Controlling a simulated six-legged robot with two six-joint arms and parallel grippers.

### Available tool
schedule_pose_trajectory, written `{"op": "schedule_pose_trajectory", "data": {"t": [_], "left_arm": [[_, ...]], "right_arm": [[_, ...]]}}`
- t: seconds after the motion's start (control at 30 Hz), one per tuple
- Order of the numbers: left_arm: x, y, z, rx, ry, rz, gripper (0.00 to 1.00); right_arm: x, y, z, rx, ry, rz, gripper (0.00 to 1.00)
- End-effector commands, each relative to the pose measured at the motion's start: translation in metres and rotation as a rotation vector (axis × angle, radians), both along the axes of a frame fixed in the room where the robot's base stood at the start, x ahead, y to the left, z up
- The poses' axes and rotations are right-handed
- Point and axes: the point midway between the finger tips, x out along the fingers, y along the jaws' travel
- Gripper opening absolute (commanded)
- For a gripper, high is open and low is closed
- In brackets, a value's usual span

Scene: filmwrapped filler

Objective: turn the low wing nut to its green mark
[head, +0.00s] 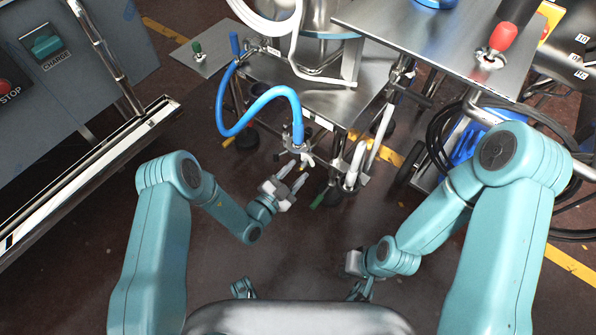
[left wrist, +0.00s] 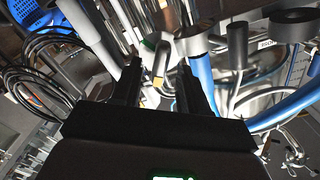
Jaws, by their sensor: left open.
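A small pale metal winged fitting (head: 295,154), which looks like the low wing nut, sits under the lower end of the blue hose in the head view. My left gripper (head: 298,171) is open just below it, its two fingers pointing up towards it.
The blue hose (head: 262,98) loops above the fitting. A steel frame with a shelf (head: 345,105) stands behind it. A steel table (head: 440,45) with a red knob is at upper right, black cables (head: 440,140) below. A grey cabinet (head: 75,75) is left. The near floor is clear.

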Motion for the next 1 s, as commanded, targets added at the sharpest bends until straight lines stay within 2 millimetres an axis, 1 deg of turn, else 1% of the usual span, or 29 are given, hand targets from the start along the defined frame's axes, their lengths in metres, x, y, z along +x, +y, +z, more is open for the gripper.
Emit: {"op": "schedule_pose_trajectory", "data": {"t": [0.1, 0.2, 0.43, 0.47, 0.5, 0.57, 0.6, 1.0], "left_arm": [[0.0091, -0.0075, -0.0006, 0.0, -0.001, -0.001, 0.44], [0.0127, -0.0102, 0.0001, 0.0, 0.0, 0.001, 0.44], [0.0131, -0.0102, 0.0003, -0.001, 0.001, 0.001, 0.44], [0.0131, -0.0102, 0.0003, -0.001, 0.001, 0.001, 0.37], [0.013, -0.0102, 0.0003, -0.001, 0.001, 0.001, 0.24], [0.013, -0.0101, 0.0002, -0.001, 0.001, 0.001, 0.05], [0.013, -0.0102, 0.0003, -0.001, 0.001, 0.001, 0.0], [0.0132, -0.0103, 0.0008, 0.034, -0.025, 0.001, 0.0]], "right_arm": [[0.0, 0.0, -0.0038, 0.0, 0.0, 0.0, 0.0], [0.0, 0.0, -0.0041, 0.0, 0.0, 0.0, 0.0], [0.0, 0.0, -0.0038, 0.0, 0.0, 0.0, 0.0], [0.0, 0.0, -0.0038, 0.0, 0.0, 0.0, 0.0], [0.0, 0.0, -0.0038, 0.0, 0.0, 0.0, 0.0], [0.0, 0.0, -0.0038, 0.0, 0.0, 0.0, 0.0], [0.0, 0.0, -0.0038, 0.0, 0.0, 0.0, 0.0], [0.0001, 0.0, -0.0021, 0.0, 0.0, 0.0, 0.0]]}}
